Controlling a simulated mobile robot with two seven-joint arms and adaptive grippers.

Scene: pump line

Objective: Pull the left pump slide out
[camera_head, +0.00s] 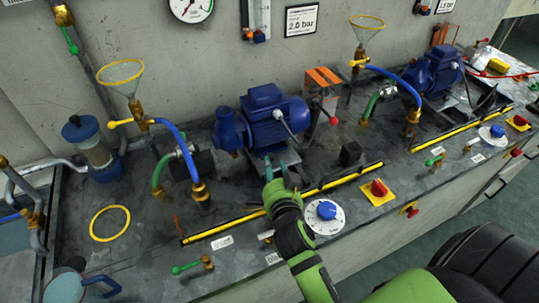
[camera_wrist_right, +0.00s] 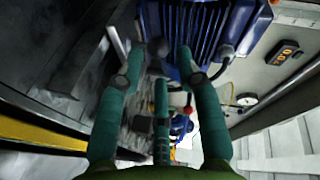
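The left pump (camera_head: 275,112), a blue motor with a blue pump head, stands on the grey bench left of centre. Its grey slide (camera_head: 262,166) shows only partly below the motor, behind my fingers. My right gripper (camera_head: 281,166) is at the front of this pump, just above the yellow-and-black strip, with teal fingers pointing at the slide. In the right wrist view my right gripper (camera_wrist_right: 160,65) has its fingers spread, with the blue finned motor (camera_wrist_right: 205,28) close beyond the tips. I see nothing held; whether a finger touches the slide I cannot tell. My left gripper is not in view.
A second blue pump (camera_head: 436,72) stands at the right. Hoses, valves and a funnel (camera_head: 122,78) crowd the left side. A black block (camera_head: 350,153), a blue dial (camera_head: 326,210) and a red knob (camera_head: 379,187) lie right of my gripper.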

